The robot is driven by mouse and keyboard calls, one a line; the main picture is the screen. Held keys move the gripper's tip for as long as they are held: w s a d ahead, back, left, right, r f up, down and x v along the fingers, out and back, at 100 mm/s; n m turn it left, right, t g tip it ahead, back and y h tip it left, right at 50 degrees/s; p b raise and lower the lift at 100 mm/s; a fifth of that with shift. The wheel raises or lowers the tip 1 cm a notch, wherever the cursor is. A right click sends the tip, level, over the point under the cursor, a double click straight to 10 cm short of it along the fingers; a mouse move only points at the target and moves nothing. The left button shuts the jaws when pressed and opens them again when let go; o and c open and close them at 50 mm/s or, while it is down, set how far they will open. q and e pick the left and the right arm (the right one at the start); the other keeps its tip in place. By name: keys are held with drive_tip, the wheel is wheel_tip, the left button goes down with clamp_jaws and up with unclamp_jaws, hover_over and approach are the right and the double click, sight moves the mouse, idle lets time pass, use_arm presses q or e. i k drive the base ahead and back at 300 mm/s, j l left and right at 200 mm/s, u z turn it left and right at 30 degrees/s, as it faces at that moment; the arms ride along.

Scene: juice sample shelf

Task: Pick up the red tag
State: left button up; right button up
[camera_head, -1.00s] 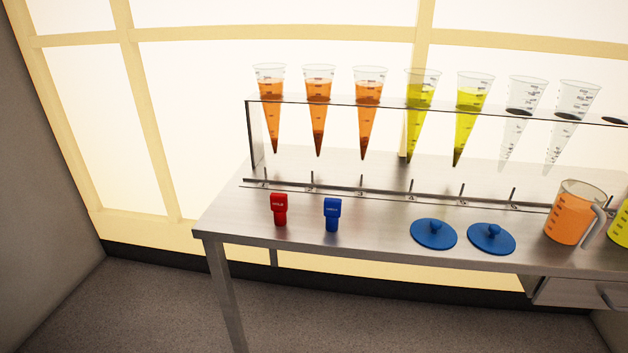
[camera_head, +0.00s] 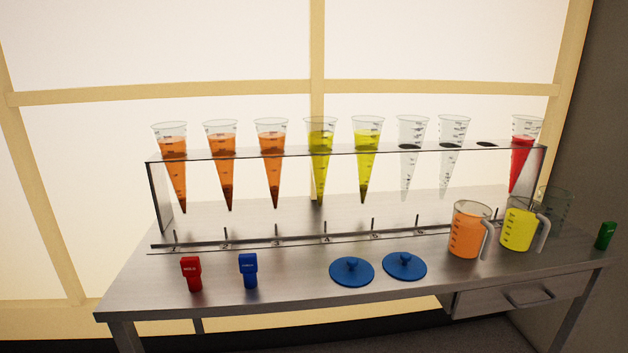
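The red tag (camera_head: 191,273) stands on the steel table (camera_head: 300,297) near its front left, with small pale lettering on its upper part. A blue tag (camera_head: 249,270) of the same shape stands just to its right. Neither of my grippers shows in the head view.
A clear rack (camera_head: 160,196) behind holds several cones of orange, yellow, empty and red content. Two blue lids (camera_head: 351,271) lie mid-table. An orange jug (camera_head: 468,231), a yellow jug (camera_head: 519,226) and a green tag (camera_head: 605,235) are at the right. The front left corner is clear.

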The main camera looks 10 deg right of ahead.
sight(190, 266)
drive_tip(key=i+l+u, duration=0.15)
drive_tip(key=i+l, duration=0.65)
drive_tip(key=i, duration=0.15)
